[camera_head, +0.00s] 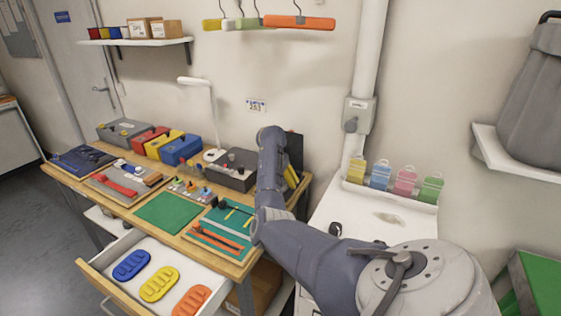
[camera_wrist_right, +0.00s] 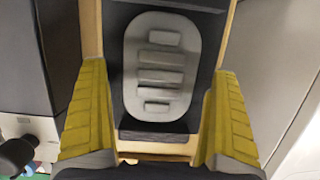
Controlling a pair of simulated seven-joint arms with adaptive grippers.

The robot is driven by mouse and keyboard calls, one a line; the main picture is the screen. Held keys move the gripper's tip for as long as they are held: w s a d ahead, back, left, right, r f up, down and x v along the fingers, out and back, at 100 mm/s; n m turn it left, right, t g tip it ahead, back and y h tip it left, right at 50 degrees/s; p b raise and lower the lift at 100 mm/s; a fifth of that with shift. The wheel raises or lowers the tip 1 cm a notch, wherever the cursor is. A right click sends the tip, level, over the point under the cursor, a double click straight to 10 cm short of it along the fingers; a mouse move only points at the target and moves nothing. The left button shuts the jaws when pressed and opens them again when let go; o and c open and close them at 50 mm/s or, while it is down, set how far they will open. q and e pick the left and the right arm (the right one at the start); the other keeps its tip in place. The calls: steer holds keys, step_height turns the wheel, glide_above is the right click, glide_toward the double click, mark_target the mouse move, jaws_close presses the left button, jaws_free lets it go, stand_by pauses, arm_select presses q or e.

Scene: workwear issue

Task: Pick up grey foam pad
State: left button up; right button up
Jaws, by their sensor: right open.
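The grey foam pad (camera_wrist_right: 161,66) is a light oval with several raised ribs. In the right wrist view it lies against a dark backing (camera_wrist_right: 116,25) with wooden edges. My right gripper (camera_head: 291,177) is at the right end of the workbench in the head view, partly hidden by my own arm. It is open, with its yellow fingers one on each side of the pad in the wrist view and gaps between them and the pad. How far the fingertips are from it in depth I cannot tell. The pad is hidden in the head view. My left gripper is not in view.
The wooden workbench (camera_head: 184,237) carries toolboxes, a green mat (camera_head: 168,213) and a tool tray (camera_head: 222,228). Its open drawer (camera_head: 101,278) holds blue (camera_head: 131,265), yellow (camera_head: 159,284) and orange (camera_head: 191,300) pads. A dark grey box (camera_head: 232,170) stands just left of my right gripper.

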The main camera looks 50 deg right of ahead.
steer(key=shift+d+f, duration=0.1)
steer(key=shift+f, duration=0.2)
